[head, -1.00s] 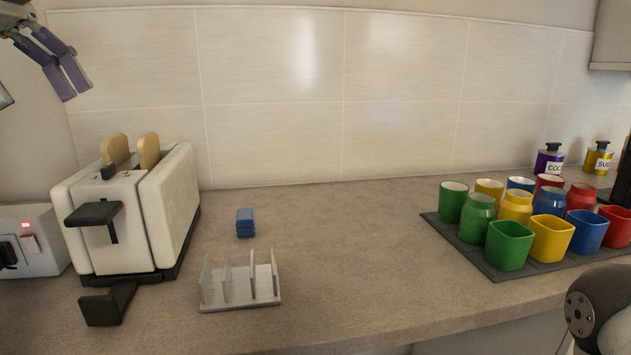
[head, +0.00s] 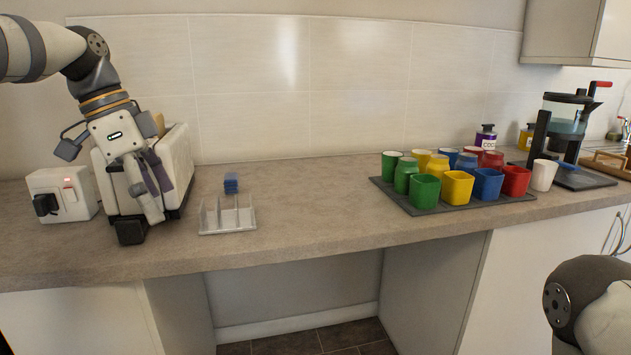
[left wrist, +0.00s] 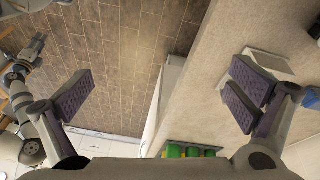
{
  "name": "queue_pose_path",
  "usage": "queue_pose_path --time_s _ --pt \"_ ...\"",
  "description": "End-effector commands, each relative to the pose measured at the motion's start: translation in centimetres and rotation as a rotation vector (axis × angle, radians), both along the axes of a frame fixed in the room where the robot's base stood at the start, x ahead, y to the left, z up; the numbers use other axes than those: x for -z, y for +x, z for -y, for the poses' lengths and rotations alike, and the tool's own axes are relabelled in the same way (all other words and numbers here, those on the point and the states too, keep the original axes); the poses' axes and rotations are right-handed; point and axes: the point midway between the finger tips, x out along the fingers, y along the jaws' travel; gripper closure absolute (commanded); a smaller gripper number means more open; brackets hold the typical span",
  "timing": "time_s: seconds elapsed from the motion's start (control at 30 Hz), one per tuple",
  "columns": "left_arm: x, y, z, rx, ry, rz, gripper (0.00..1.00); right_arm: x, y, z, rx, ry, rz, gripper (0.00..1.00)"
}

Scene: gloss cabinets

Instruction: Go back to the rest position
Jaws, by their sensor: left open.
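My left gripper (head: 156,186) is open and empty, pointing down in front of the cream toaster (head: 178,158). It hides much of the toaster's front. In the left wrist view its two purple-padded fingers (left wrist: 163,95) are wide apart with nothing between them. I cannot tell whether it touches the toaster. A slice of toast (head: 159,124) shows at the toaster's top, partly hidden by my arm. My right arm shows only as a rounded link at the lower right of the head view; its gripper is out of view.
A socket box (head: 62,195) stands left. A dark tray (head: 424,210) holds several coloured cups and jars. A coffee press (head: 566,125) stands farther right. The middle worktop is clear.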

Motion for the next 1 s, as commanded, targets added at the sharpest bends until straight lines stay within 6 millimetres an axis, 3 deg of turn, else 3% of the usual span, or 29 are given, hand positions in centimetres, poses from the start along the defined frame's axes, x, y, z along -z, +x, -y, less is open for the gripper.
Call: queue_pose_path --time_s 0.03,0.13,0.27,0.3,0.37,0.5,0.63,0.7,0.8,0.9,1.0 --pt "3.6 0.3 1.5 -0.027 0.006 -0.033 0.00 0.0 -0.1 0.0 0.000 0.000 -0.001 0.60" --pt "11.8 0.2 4.4 -0.119 0.011 -0.086 0.00 -0.1 -0.1 0.0 0.001 0.000 -0.003 0.60" --pt "22.4 -2.8 7.6 -0.264 0.016 -0.164 0.00 -0.1 -0.1 0.0 0.001 0.000 -0.002 0.60" --pt "25.5 -4.4 8.3 -0.312 0.021 -0.189 0.00 -0.1 -0.1 0.0 0.001 0.000 -0.002 0.60" --pt "29.8 -7.3 9.2 -0.393 0.030 -0.227 0.00 -0.1 -0.1 0.0 0.001 0.000 -0.002 0.60" --pt "38.2 -16.4 9.9 -0.599 0.075 -0.311 0.00 -0.1 -0.1 0.0 0.001 0.000 -0.002 0.60" --pt "42.5 -26.5 8.7 -0.802 0.154 -0.362 0.00 -0.1 -0.1 0.0 0.001 0.000 -0.001 0.60" --pt "43.2 -31.3 7.7 -0.897 0.201 -0.369 0.00 -0.1 -0.1 0.0 0.001 0.000 -0.001 0.60" --pt "43.0 -36.2 6.1 -0.998 0.259 -0.367 0.00 -0.1 -0.1 0.0 0.001 0.000 -0.001 0.60" --pt "42.4 -38.5 5.2 -1.052 0.290 -0.353 0.00 -0.1 -0.1 0.0 0.001 0.000 -0.001 0.60" --pt "42.2 -39.1 4.9 -1.071 0.298 -0.345 0.00 -0.1 -0.1 0.0 0.001 0.000 -0.001 0.60"
